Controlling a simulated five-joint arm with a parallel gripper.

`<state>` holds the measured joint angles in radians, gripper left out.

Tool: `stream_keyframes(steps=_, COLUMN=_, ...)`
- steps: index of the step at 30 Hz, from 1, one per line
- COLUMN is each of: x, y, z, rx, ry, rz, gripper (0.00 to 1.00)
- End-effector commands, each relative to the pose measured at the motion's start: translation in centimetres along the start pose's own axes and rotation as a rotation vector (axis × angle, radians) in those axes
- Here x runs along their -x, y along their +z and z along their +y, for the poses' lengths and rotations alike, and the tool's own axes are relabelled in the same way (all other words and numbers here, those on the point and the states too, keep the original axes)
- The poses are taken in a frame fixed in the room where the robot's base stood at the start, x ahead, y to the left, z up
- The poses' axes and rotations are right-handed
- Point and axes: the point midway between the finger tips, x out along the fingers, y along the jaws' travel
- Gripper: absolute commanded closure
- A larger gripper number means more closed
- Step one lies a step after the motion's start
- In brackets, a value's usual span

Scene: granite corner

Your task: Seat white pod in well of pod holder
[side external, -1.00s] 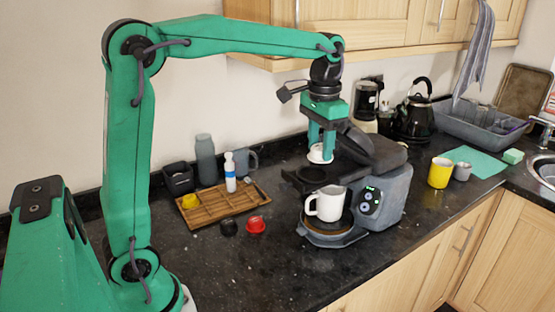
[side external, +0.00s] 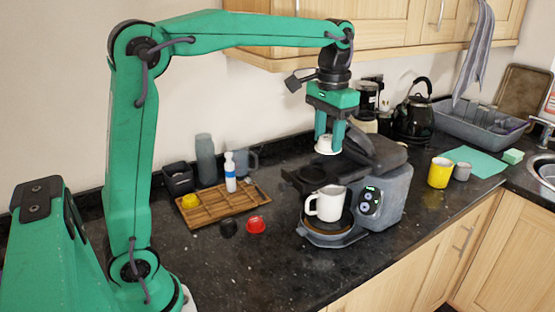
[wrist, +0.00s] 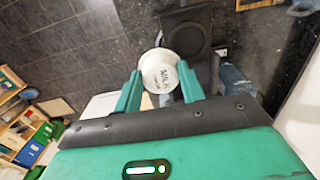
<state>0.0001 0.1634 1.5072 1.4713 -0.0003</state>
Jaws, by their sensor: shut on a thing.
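My gripper (side external: 329,143) is shut on the white pod (side external: 326,149) and holds it in the air above the coffee machine (side external: 386,197). In the wrist view the white pod (wrist: 161,76) sits between both green fingers, its printed lid facing the camera. The machine's lid is raised. The dark pod holder (side external: 305,180) sticks out at the machine's front, a little below the pod. In the wrist view the pod holder (wrist: 184,36) shows a round well beyond the pod. The pod and the holder are apart.
A white mug (side external: 326,204) stands on the machine's drip tray under the holder. A wooden tray (side external: 222,206) with a yellow pod (side external: 189,201) lies to the left. A black pod (side external: 228,228) and red pod (side external: 256,225) lie in front. A yellow mug (side external: 440,172) stands to the right.

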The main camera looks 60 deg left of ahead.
Motion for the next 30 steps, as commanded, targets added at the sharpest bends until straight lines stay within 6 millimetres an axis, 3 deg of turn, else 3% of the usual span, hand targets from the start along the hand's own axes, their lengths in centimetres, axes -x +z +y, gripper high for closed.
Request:
stream_keyframes(steps=15, x=9.2, y=0.0, z=0.0, rx=0.000, ry=0.000, rz=0.003, gripper=0.85)
stream_keyframes(steps=22, x=11.8, y=0.0, z=0.0, rx=0.000, ry=0.000, rz=0.002, gripper=0.85)
stream_keyframes(steps=30, x=11.8, y=-0.1, z=-0.4, rx=0.226, ry=0.000, rz=0.000, gripper=0.85)
